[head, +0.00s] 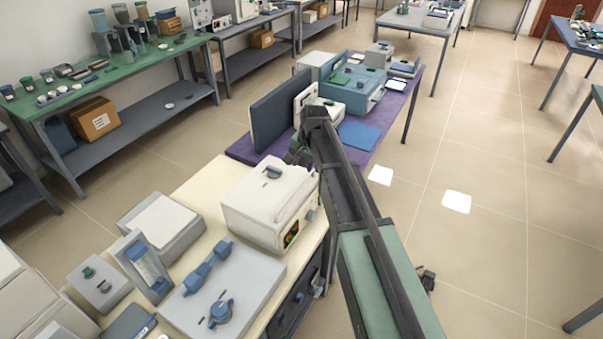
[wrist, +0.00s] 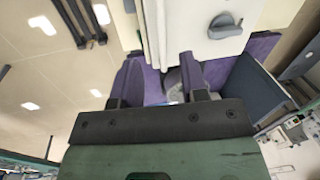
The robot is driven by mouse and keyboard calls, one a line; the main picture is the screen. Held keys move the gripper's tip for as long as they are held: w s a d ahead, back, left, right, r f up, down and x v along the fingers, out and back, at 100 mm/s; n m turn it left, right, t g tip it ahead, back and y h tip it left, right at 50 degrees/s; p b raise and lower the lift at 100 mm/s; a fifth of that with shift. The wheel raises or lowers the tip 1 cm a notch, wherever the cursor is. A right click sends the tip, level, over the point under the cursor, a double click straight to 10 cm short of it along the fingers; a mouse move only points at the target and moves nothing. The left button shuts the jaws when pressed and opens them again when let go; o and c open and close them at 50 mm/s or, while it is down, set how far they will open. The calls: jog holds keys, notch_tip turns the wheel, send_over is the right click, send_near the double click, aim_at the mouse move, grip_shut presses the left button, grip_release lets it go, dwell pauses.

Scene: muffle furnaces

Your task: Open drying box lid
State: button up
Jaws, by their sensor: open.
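A cream-white box (head: 270,205) with a small grey-blue handle (head: 272,172) on its top stands on the pale bench; I take it to be the drying box. Its lid looks shut. A display panel shows on its front. In the wrist view, a white box face (wrist: 205,50) with a dark handle (wrist: 224,26) fills the upper middle, probably the same box. My gripper (wrist: 160,78) is open with nothing seen between its fingers. In the head view, my gripper (head: 302,152) is beyond the box's far right corner, partly hidden by my arm.
A purple table (head: 385,125) beyond holds a dark upright panel (head: 280,102), a teal box (head: 350,90) and a blue flat mat (head: 359,135). A grey flat unit with blue fittings (head: 225,290) lies in front of the white box.

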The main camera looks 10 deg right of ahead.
aim_at(296, 189)
jog(key=shift+m, duration=0.6)
jog(key=f+b, duration=0.3)
jog(key=a+f+b, duration=0.1)
jog(key=f+b, duration=0.3)
jog(key=a+f+b, duration=0.1)
jog(key=f+b, duration=0.2)
jog(key=b, duration=0.1)
jog(key=shift+w+a+f, duration=0.15)
jog(key=shift+w+f, duration=0.15)
jog(key=shift+f, duration=0.1)
jog(key=shift+r, duration=0.15)
grip_shut()
